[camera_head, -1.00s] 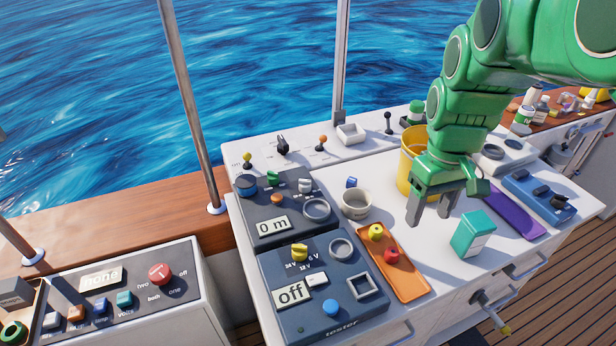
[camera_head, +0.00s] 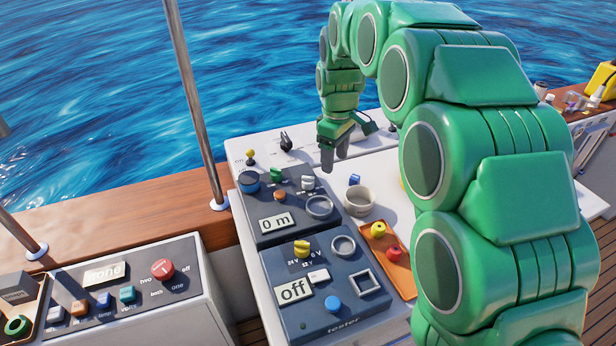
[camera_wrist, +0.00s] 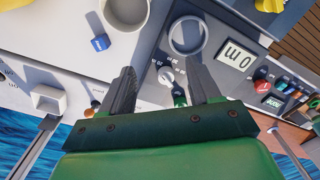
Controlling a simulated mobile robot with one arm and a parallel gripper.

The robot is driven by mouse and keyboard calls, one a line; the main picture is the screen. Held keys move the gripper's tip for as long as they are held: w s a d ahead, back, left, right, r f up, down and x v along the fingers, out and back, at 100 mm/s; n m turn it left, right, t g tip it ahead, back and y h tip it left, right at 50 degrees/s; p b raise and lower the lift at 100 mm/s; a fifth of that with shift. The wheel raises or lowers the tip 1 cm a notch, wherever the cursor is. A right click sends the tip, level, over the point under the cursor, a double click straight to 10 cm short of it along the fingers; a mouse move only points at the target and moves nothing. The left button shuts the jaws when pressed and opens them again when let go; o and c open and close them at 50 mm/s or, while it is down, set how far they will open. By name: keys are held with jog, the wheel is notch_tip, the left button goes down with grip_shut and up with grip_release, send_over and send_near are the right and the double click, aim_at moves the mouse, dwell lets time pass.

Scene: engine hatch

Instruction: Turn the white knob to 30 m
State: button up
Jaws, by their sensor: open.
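The white knob (camera_head: 308,182) sits on the upper dark panel, beside a green knob (camera_head: 277,175). My gripper (camera_head: 335,158) is open and empty, pointing down above and a little right of the white knob in the head view. In the wrist view the white knob (camera_wrist: 166,76) shows between the two fingertips (camera_wrist: 160,70), with small markings around it. The same display (camera_wrist: 236,56) appears upside down there. The fingers appear apart from the knob.
A grey ring (camera_head: 320,207) and a white cup (camera_head: 358,200) stand close to the knob. The tester panel (camera_head: 345,325) with a yellow knob (camera_head: 301,248) lies in front. My arm hides the table's right side.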

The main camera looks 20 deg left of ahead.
jog(key=n, duration=0.2)
send_over(308, 177)
jog(key=f, duration=0.2)
jog(key=shift+d+f, duration=0.35)
jog(key=shift+a+f, duration=0.3)
jog(key=shift+a, duration=0.05)
jog(key=shift+f, duration=3.8)
jog(key=c, duration=1)
jog(key=shift+c, duration=0.2)
